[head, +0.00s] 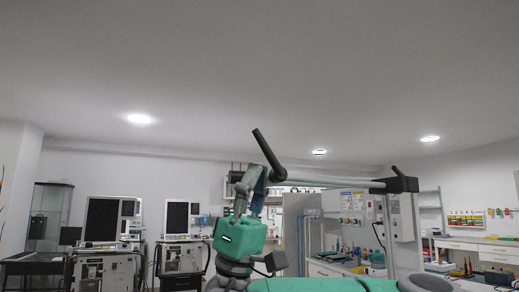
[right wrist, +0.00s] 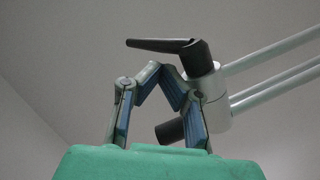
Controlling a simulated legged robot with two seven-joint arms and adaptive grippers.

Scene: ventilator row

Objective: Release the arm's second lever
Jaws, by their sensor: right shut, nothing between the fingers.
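The ventilator's support arm (head: 330,183) runs level across the head view as pale tubes between two dark joints. At its left joint a long black lever (head: 268,155) slants up to the left; this lever (right wrist: 165,45) also shows in the right wrist view, pointing left. A smaller black lever (head: 395,171) sits on the right joint (head: 402,185). My right gripper (head: 258,180) is shut and empty, at the left joint just below the long lever. In the right wrist view its fingertips (right wrist: 160,74) meet under the lever, apparently not holding it. My left gripper is not in view.
A black knob (right wrist: 170,130) shows behind the fingers in the right wrist view. Ventilator carts with dark screens (head: 103,219) stand at the left. A workbench with bottles (head: 355,255) lies behind, and shelving at the right. The space above the arm is clear.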

